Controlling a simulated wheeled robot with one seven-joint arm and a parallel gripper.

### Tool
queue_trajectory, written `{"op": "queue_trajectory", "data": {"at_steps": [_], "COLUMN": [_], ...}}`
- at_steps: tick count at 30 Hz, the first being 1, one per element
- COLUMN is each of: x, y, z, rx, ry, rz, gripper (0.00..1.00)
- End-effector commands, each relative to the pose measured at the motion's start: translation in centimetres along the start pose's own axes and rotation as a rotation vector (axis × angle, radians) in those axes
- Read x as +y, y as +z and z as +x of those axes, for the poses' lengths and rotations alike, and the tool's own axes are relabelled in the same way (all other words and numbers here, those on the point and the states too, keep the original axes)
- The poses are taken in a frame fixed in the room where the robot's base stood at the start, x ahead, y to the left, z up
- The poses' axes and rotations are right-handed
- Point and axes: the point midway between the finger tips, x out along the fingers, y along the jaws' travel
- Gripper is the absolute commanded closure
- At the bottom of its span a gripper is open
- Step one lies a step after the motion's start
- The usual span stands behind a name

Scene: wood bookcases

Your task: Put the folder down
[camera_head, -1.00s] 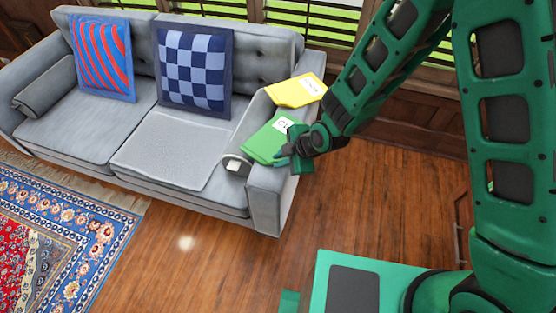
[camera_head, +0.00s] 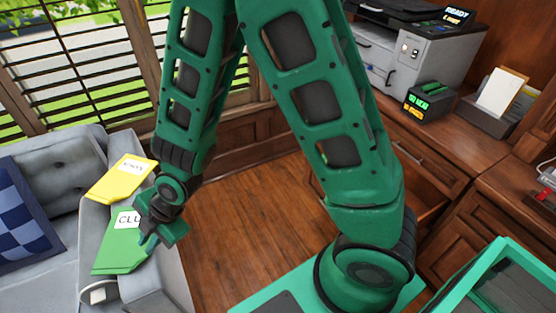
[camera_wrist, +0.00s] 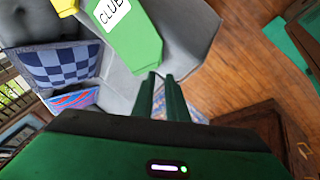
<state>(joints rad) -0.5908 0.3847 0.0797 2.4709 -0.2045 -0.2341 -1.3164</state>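A green folder (camera_head: 122,240) with a white label reading "CLU…" lies on the sofa's armrest (camera_head: 165,275). It also shows in the wrist view (camera_wrist: 135,45), label reading "CLUB". My gripper (camera_head: 150,243) is at the folder's right edge in the head view. In the wrist view my two fingers (camera_wrist: 160,75) point at the folder's near edge, close together with a narrow gap. Whether they touch or pinch the folder is unclear. A yellow folder (camera_head: 122,178) with a white label lies farther back on the armrest.
A grey sofa with a blue checkered cushion (camera_head: 22,218) is at the left. A wooden desk (camera_head: 455,150) with a printer (camera_head: 425,55) and a paper tray (camera_head: 490,115) stands at the right. Wood floor (camera_head: 240,215) is clear between sofa and desk.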

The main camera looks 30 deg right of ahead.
Motion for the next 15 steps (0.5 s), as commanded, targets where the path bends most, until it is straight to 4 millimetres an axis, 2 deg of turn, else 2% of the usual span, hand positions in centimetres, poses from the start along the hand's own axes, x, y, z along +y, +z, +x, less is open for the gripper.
{"op": "queue_trajectory", "data": {"at_steps": [2, 5, 8, 10, 13, 15], "x": [0.5, 1.5, 2.3, 2.1, 0.8, -0.8], "y": [1.1, 4.3, 9.5, 13.4, 18.4, 21.2], "z": [-0.8, -3.2, -7.5, -11.3, -16.8, -20.7], "rx": [-0.019, -0.079, -0.176, -0.252, -0.354, -0.419], "ry": [0.004, 0.009, 0.019, 0.031, 0.056, 0.078], "rz": [0.033, 0.147, 0.347, 0.52, 0.781, 0.971], "gripper": [0.87, 0.87, 0.87, 0.87, 0.87, 0.87]}}
